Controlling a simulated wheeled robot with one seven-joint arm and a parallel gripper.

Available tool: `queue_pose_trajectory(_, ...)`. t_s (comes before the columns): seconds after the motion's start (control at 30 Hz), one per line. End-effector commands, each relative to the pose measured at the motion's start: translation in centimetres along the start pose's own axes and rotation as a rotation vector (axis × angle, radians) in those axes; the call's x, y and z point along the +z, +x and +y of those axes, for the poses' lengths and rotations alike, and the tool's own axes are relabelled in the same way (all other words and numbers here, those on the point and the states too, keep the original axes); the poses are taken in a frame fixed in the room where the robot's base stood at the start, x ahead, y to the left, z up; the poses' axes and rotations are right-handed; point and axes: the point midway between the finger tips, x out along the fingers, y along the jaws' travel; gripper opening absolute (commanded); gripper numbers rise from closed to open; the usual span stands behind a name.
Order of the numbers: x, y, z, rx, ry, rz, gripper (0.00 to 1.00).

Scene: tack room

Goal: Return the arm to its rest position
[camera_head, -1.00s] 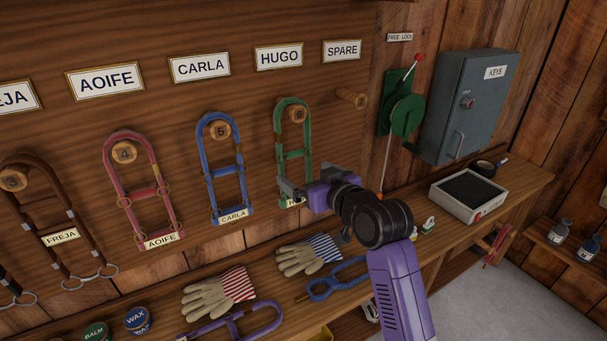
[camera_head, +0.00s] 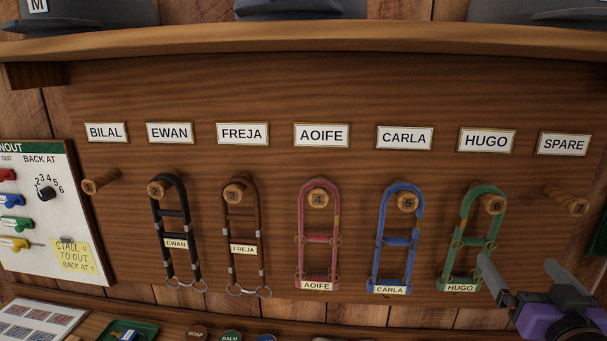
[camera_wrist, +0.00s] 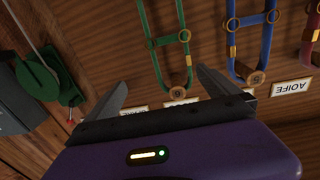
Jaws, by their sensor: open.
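My gripper (camera_head: 520,264) is at the lower right of the head view, open, with nothing between its fingers. Its left finger appears beside the lower right side of the green halter (camera_head: 484,193); I cannot tell whether they touch. The green halter hangs on peg 6 under the HUGO sign. In the wrist view my gripper (camera_wrist: 162,82) shows two spread fingers, with the green halter (camera_wrist: 186,62) beyond them. Most of my arm is out of the head view.
Blue (camera_head: 413,199), red (camera_head: 335,205), brown (camera_head: 231,218) and black (camera_head: 156,217) halters hang to the left. The BILAL peg (camera_head: 101,181) and SPARE peg (camera_head: 566,200) are bare. A shelf (camera_head: 300,50) juts out above. A green lever device (camera_wrist: 45,75) is at left in the wrist view.

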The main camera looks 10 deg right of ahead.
Motion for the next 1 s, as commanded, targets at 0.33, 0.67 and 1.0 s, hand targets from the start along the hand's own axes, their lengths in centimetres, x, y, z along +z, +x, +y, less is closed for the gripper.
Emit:
queue_pose_trajectory(0.33,3.6,-6.0,-2.4,0.027,0.031,0.124,1.00)
queue_pose_trajectory(0.67,9.4,-15.8,-7.0,-0.042,0.031,0.120,1.00)
queue_pose_trajectory(1.0,13.9,-27.3,-10.5,-0.173,0.000,0.012,1.00)
